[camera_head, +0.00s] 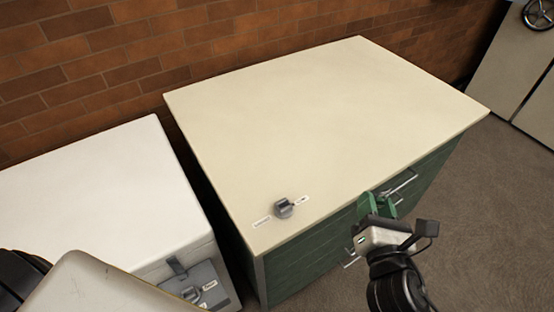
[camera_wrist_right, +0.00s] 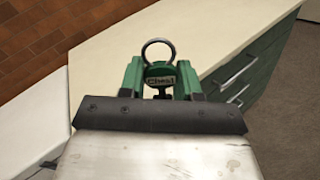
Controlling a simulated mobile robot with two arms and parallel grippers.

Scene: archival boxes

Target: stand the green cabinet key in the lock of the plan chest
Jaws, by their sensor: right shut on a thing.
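The green cabinet key (camera_wrist_right: 161,70), with a dark ring and a small label that seems to read "Chest", is between the fingers of my right gripper (camera_head: 378,204). That gripper is shut on it, at the front edge of the plan chest (camera_head: 330,110), right of the lock. The key's lower end is mostly hidden in the wrist view. The lock (camera_head: 284,208) is a small grey knob-like fitting on the chest's cream top near the front left corner, with a white label on either side. No fingers of my left gripper show.
A white cabinet (camera_head: 90,190) with a grey latch plate (camera_head: 195,285) stands left of the chest, with a narrow gap between. The chest front has green drawers with metal handles (camera_head: 400,182). A brick wall (camera_head: 120,50) is behind. The chest top is otherwise clear.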

